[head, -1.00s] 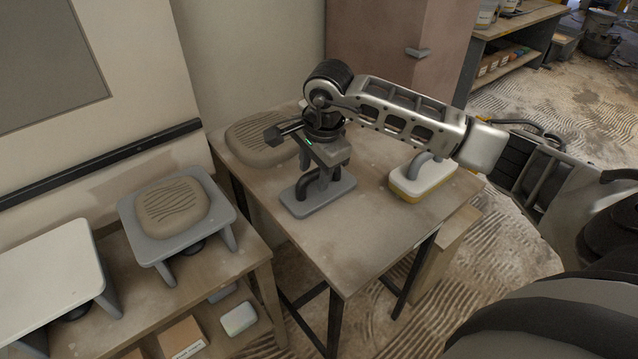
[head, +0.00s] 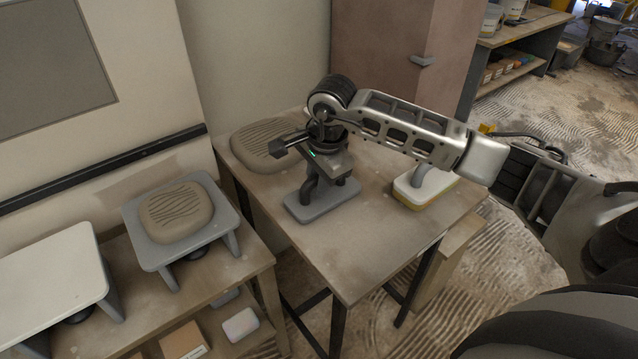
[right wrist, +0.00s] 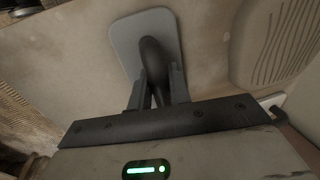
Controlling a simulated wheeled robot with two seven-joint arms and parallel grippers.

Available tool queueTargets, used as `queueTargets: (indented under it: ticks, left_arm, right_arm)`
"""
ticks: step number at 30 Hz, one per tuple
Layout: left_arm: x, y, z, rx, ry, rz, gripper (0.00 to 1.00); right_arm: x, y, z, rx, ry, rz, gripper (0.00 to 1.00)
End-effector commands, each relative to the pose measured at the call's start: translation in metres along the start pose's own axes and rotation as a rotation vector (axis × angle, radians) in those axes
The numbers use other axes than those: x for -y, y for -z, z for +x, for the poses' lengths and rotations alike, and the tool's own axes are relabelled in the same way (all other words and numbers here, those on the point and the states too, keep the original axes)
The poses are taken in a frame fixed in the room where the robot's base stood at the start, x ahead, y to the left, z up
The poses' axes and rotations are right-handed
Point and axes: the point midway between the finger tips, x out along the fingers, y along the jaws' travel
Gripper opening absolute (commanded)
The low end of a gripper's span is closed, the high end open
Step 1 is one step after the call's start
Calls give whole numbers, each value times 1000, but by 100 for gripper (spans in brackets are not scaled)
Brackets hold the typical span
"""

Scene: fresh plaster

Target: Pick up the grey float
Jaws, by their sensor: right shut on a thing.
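The grey float (head: 343,198) lies flat on the worktable (head: 385,250), its rectangular plate down and its dark arched handle up. My right gripper (head: 324,183) is above the plate, pointing down, shut on the handle. In the right wrist view the fingers (right wrist: 158,90) close on the dark handle from both sides, with the grey plate (right wrist: 125,38) beyond. I see no clear gap between plate and table. My left gripper is not in view.
A white-and-yellow float (head: 437,186) is at the table's right, under my forearm. A ribbed brown pad (head: 255,143) lies at the back left. A lower bench (head: 225,285) on the left holds a grey stand (head: 152,254) with another brown pad. The table's front is clear.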

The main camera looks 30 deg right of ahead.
Motion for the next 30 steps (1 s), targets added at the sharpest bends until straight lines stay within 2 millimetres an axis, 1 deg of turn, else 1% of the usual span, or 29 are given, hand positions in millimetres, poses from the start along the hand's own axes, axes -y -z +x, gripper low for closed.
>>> queueTargets:
  ticks: [5, 13, 15, 18, 21, 24, 30]
  left_arm:
    - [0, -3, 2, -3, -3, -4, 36]
    - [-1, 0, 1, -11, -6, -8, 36]
    - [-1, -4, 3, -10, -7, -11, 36]
    - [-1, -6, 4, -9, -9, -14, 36]
    - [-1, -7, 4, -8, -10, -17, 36]
    - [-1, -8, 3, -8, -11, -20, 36]
    - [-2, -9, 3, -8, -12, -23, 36]
  right_arm:
    - [7, 0, -26, 0, 8, -1, 0]
    - [-33, -12, -97, -3, 8, -4, 0]
    - [-51, -17, -106, -3, 5, -5, 0]
    - [-71, -23, -120, -3, 5, -4, 0]
    - [-87, -27, -132, -3, 4, -2, 0]
    - [-98, -31, -141, 0, 3, -2, 0]
    - [-108, -34, -149, -1, 2, 0, 0]
